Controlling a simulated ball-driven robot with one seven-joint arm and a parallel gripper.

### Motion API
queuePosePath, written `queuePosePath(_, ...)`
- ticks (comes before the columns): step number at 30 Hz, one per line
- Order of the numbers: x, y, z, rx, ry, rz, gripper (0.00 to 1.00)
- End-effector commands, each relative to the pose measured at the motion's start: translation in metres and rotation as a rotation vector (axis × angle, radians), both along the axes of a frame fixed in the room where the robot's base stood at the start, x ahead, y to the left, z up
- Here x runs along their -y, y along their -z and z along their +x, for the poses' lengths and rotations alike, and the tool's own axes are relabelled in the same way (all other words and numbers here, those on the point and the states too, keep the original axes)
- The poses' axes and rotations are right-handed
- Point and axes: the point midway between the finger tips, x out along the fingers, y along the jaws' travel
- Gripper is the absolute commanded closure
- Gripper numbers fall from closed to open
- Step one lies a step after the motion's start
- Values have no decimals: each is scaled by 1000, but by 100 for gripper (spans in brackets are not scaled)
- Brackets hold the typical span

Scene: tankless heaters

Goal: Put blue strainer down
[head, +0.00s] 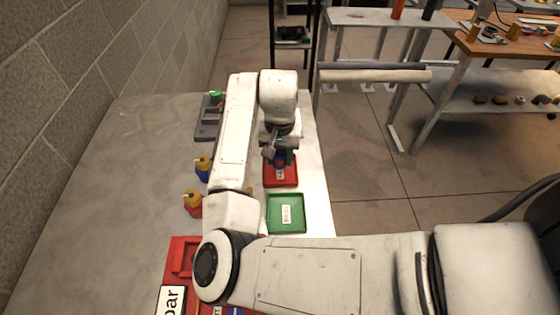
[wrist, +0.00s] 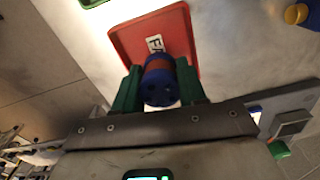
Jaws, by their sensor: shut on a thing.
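The blue strainer (wrist: 160,83) is a short blue cylinder with a reddish-brown band and holes in the end facing the wrist camera. My gripper (wrist: 158,88) is shut on it, with a green finger on each side. In the head view my gripper (head: 279,160) is over the far part of the red tray (head: 281,181), and the strainer is mostly hidden by the arm. The red tray also shows in the wrist view (wrist: 128,40), behind the strainer, with a white label. I cannot tell whether the strainer touches the tray.
A green labelled tray (head: 286,223) lies nearer on the same grey table (head: 120,190). Two small bottles, one blue and yellow (head: 202,167) and one red and yellow (head: 193,202), stand to the left. A grey fixture (head: 207,125) is at the far left. Bare table lies left of the bottles.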

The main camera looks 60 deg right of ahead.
Motion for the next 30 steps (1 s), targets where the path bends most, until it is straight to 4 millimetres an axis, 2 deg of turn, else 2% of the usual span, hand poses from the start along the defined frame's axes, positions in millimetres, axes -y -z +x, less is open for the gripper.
queuePosePath(6, -1, 25, -1, -2, 0, 1, 91)
queuePosePath(18, 0, 31, -2, -2, 0, 0, 91)
queuePosePath(19, -1, 31, -1, -2, 0, 0, 58)
queuePosePath(22, -1, 30, -1, -1, 0, 0, 49)
queuePosePath(30, -1, 29, -1, -1, 0, 1, 49)
